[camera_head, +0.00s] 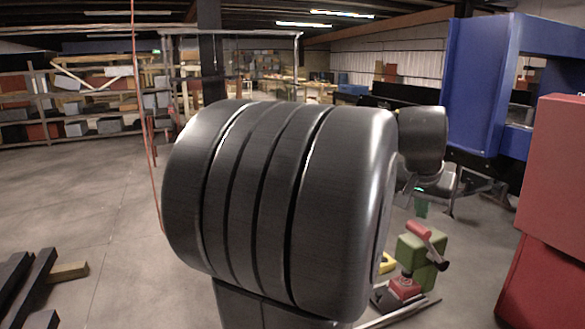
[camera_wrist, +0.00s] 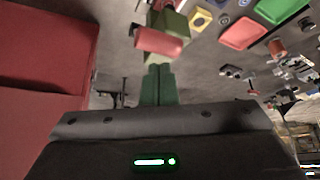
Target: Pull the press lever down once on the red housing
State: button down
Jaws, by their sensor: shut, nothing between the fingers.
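The press lever has a red cylindrical grip (camera_head: 418,230) and a dark arm. It rises beside a green block (camera_head: 410,250) and a small red housing (camera_head: 404,287), low at the right of the head view. In the wrist view the red grip (camera_wrist: 160,42) lies just beyond my fingertips, with the green block (camera_wrist: 170,20) behind it. My gripper (camera_head: 421,214) has green fingers, held together and empty. It is just above the grip in the head view and also shows in the wrist view (camera_wrist: 158,67). I cannot tell whether it touches the grip. My arm hides the area left of the press.
Large red blocks (camera_head: 550,180) stand at the right edge. A blue frame (camera_head: 475,85) rises behind. A yellow part (camera_head: 387,262) is beside the press. The wrist view shows a red tray (camera_wrist: 241,33) and several small grey parts. Open floor (camera_head: 100,200) lies left.

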aim_at(414, 228)
jog(key=shift+f, duration=0.1)
jog(key=shift+f+b, duration=0.5)
jog(key=shift+f, duration=0.15)
jog(key=shift+r, duration=0.1)
jog(key=shift+s+a+f+b, duration=0.3)
jog(key=shift+a+f+b, duration=0.35)
jog(key=shift+a+f, duration=0.1)
jog(key=shift+s+a+f+b, duration=0.25)
jog(key=shift+a+f+b, duration=0.35)
jog(key=shift+f+b, duration=0.2)
jog(key=shift+f, duration=0.15)
jog(key=shift+s+a+f+b, duration=0.25)
jog(key=shift+a+f+b, duration=0.25)
jog(key=shift+f+b, duration=0.25)
jog(key=shift+f, duration=0.1)
